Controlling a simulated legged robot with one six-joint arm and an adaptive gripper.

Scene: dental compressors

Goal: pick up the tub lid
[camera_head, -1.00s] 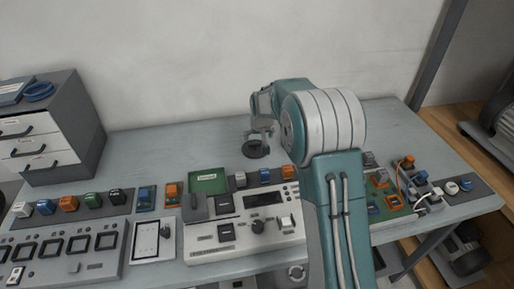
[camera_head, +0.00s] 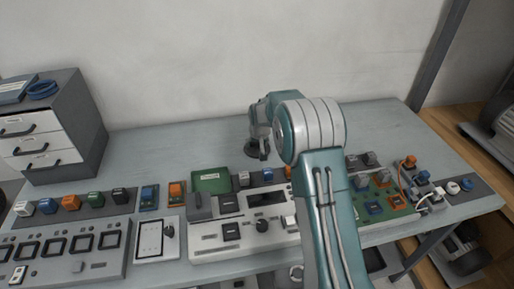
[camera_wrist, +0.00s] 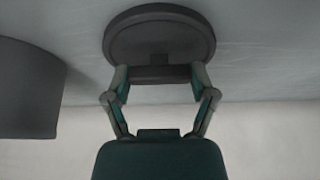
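The tub lid is a dark round disc (camera_wrist: 160,32), seen in the wrist view beyond my fingertips. A dark bar spans between the fingertips at its near edge; I cannot tell whether it is part of the lid. My gripper (camera_wrist: 160,75) has its two fingers apart, one at each end of the bar. I cannot tell whether they press on it. In the head view, the lid (camera_head: 251,148) is a small dark disc on the rear of the bench, partly hidden by my gripper (camera_head: 263,150).
A dark grey curved object (camera_wrist: 28,90) stands left in the wrist view. In the head view, a drawer unit (camera_head: 55,130) stands at the left, and control panels (camera_head: 245,215) with coloured blocks line the front.

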